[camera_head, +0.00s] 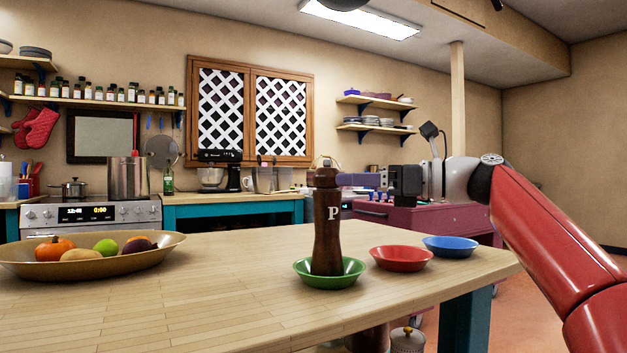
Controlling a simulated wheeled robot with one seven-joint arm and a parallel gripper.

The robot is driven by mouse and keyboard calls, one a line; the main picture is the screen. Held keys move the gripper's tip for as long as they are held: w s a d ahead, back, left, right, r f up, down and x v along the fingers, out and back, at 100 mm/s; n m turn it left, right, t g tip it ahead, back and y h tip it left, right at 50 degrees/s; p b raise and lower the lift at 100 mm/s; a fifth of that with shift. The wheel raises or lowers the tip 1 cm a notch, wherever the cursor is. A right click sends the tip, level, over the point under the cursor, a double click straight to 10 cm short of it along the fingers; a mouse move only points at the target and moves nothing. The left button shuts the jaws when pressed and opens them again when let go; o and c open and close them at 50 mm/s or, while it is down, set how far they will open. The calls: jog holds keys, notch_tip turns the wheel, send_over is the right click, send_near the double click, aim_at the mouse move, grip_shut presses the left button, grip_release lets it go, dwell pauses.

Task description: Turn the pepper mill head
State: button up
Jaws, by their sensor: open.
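A dark brown wooden pepper mill (327,232) with a white letter P stands upright in a green bowl (350,277) on the wooden table. Its head (325,178) is at the top, with a small metal knob above it. My gripper (347,182) comes in level from the right, and its bluish fingers are open at the height of the mill head. The fingertips appear right beside the head's right edge. I cannot tell whether they touch it or whether one lies behind it.
A red bowl (401,258) and a blue bowl (450,246) stand to the right of the mill, under my arm. A wide fruit bowl (165,243) stands on the left. The tabletop (225,280) between it and the mill is clear. A stove (90,216) is behind.

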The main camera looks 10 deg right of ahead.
aim_at(318, 179)
jog(key=p+x, duration=0.1)
jog(key=x, duration=0.6)
jog(key=shift+w+a+r, duration=0.1)
jog(key=shift+w+a, duration=0.1)
jog(key=shift+a, duration=0.1)
jog(key=c, duration=1)
